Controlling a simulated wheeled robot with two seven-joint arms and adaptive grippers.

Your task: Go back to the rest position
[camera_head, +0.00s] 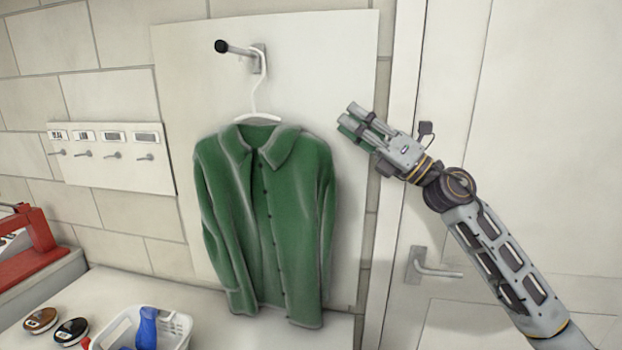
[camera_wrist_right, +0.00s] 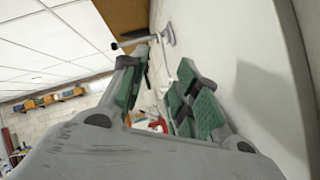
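My right gripper (camera_head: 354,119) is raised to the right of the green shirt, in front of the white wall panel's right edge. It is empty, and its fingers point up and to the left. In the right wrist view, the green-padded fingers (camera_wrist_right: 158,72) stand apart with nothing between them. The green shirt (camera_head: 285,220) hangs on a white hanger (camera_head: 260,113) from a wall peg (camera_head: 238,49) with a black tip. The gripper is apart from the shirt and the hanger. My left gripper is out of view.
A white door with a lever handle (camera_head: 432,269) stands behind my right arm. A white basket (camera_head: 178,328) holding a blue item sits at the lower left, near two round tins (camera_head: 41,320). Small labelled hooks (camera_head: 112,155) line the left wall. A red object (camera_head: 32,243) is at far left.

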